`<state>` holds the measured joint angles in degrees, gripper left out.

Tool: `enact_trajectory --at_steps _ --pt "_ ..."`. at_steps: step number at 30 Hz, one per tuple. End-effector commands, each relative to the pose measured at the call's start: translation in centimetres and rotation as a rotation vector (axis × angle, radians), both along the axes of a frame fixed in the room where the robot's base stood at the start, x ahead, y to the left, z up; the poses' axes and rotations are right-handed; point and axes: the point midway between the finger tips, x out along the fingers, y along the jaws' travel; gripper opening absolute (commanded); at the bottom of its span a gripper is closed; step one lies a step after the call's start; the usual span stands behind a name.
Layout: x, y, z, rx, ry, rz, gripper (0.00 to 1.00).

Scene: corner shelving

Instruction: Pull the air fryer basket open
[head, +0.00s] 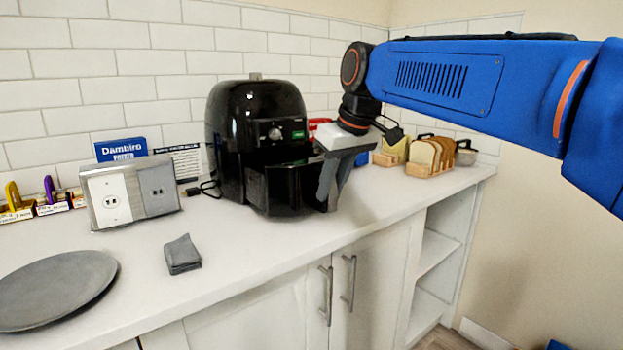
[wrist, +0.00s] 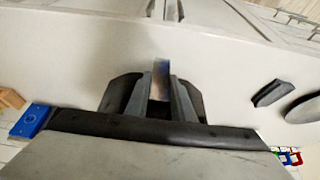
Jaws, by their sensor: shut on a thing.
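The black air fryer (head: 255,110) stands on the white counter against the tiled wall. Its black basket (head: 275,190) sticks out from the lower front, with a dark gap showing above its front part. My gripper (head: 328,190) reaches down from the right at the basket's front, shut on the basket handle. In the wrist view my gripper's grey fingers (wrist: 160,95) close around a narrow, shiny handle piece (wrist: 161,75). In the head view the fingers hide most of the handle.
A grey folded cloth (head: 182,255) and a grey round plate (head: 55,290) lie on the counter (head: 240,245) at front left. A metal outlet box (head: 130,193) stands left of the fryer. A bread rack (head: 430,157) stands at right. The counter before the basket is clear.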

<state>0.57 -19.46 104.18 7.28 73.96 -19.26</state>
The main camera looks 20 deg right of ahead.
Motion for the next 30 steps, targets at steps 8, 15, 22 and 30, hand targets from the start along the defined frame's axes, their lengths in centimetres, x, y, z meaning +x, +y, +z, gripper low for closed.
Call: enact_trajectory --at_steps 8,15,22,30 --pt "-5.7 -1.9 0.0 0.001 -0.001 -0.003 0.0" --pt "-8.1 -2.6 0.0 0.001 0.0 -0.002 0.0" --pt "-8.8 -2.8 0.0 0.001 0.0 0.0 0.0" --pt "-8.8 -2.8 0.0 0.001 0.0 0.0 0.0"
